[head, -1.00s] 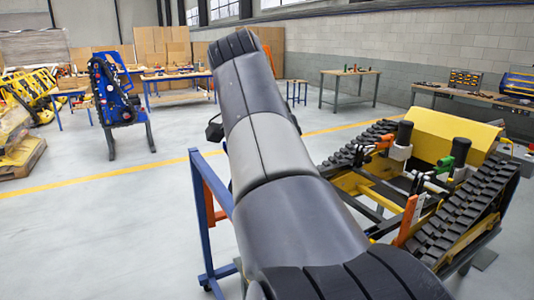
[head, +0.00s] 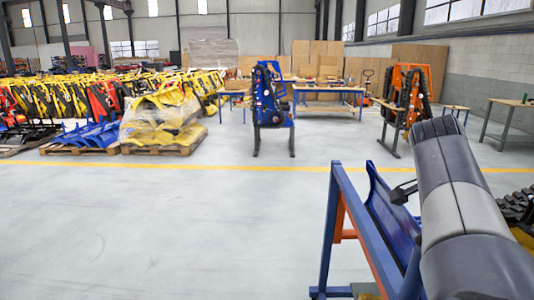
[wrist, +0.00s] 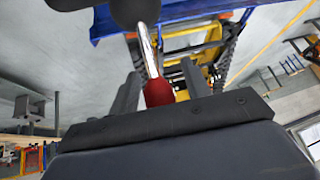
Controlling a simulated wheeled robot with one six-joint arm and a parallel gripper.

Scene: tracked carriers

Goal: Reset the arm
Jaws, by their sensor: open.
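My gripper (wrist: 160,72) shows in the wrist view as two grey fingers standing apart above a dark crossbar. It is open. A metal rod with a red end (wrist: 158,93) shows between the fingers in that picture; I cannot tell whether it touches them. My arm (head: 462,205) fills the right side of the head view, its grey and black links rising from the lower right corner. My gripper's fingers cannot be made out in the head view.
A blue frame stand (head: 333,230) is close beside my arm. Part of a tracked carrier (head: 518,208) shows at the right edge. A blue carrier on a stand (head: 268,105), an orange one (head: 408,95) and loaded pallets (head: 160,150) stand farther back. The floor at left is clear.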

